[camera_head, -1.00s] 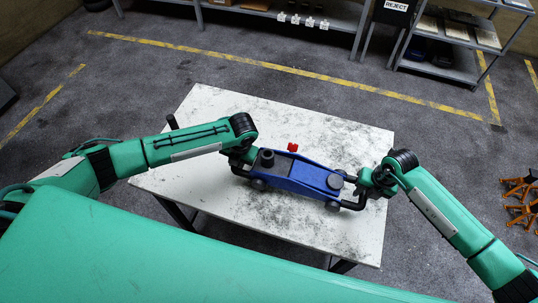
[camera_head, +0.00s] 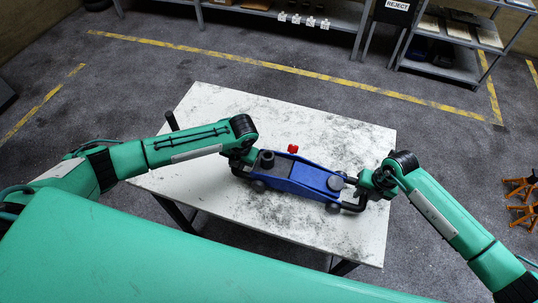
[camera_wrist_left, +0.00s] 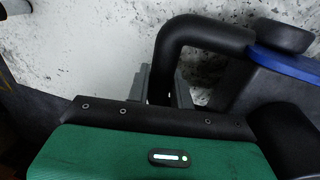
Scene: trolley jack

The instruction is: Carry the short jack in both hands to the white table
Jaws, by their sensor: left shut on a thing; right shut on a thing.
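The short blue jack (camera_head: 305,176) is over the white table (camera_head: 230,113), with black handles at both ends. I cannot tell whether its wheels touch the tabletop. My right gripper (camera_head: 370,182) is shut on the handle at the jack's right end. My left gripper (camera_head: 243,160) is at the jack's left end, partly hidden by its own arm. In the left wrist view the left gripper (camera_wrist_left: 170,92) is shut on a bent black handle (camera_wrist_left: 205,32). The jack's blue edge (camera_wrist_left: 285,62) shows beside it.
A small red object (camera_head: 293,149) is just behind the jack. A black upright bar (camera_head: 172,121) stands at the table's left edge. Orange stands (camera_head: 521,188) are on the floor at right. Shelves (camera_head: 455,62) and a REJECT bin (camera_head: 396,10) are at the back.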

